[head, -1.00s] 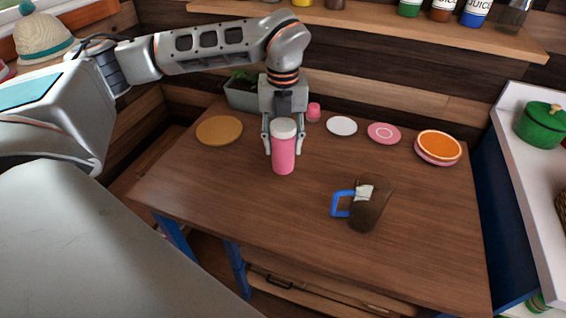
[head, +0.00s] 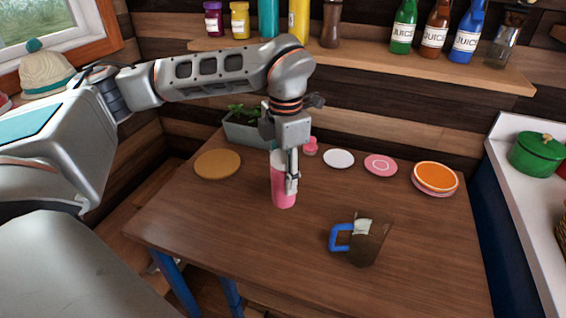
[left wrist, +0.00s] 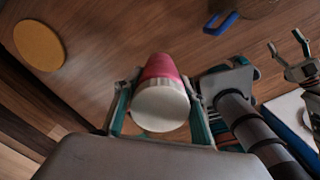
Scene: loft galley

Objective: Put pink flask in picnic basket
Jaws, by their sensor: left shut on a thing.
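The pink flask (head: 284,198) with a white lid stands upright on the wooden table (head: 230,225). My left gripper (head: 291,183) comes down from above and is shut on the flask. In the left wrist view the flask's white lid (left wrist: 160,106) shows between the two fingers, with the pink body beyond it. My right gripper (left wrist: 288,48) shows at the upper right of the left wrist view, its fingers apart and empty. A brown woven thing (head: 562,235), perhaps the picnic basket, is cut off at the right edge of the head view.
A dark pitcher with a blue handle (head: 365,242) stands in front of the flask. A round board (head: 218,164), a pink jar (head: 310,146), several plates (head: 380,166) and a planter (head: 245,132) stand behind. A green pot (head: 538,154) sits on the white counter (head: 510,135).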

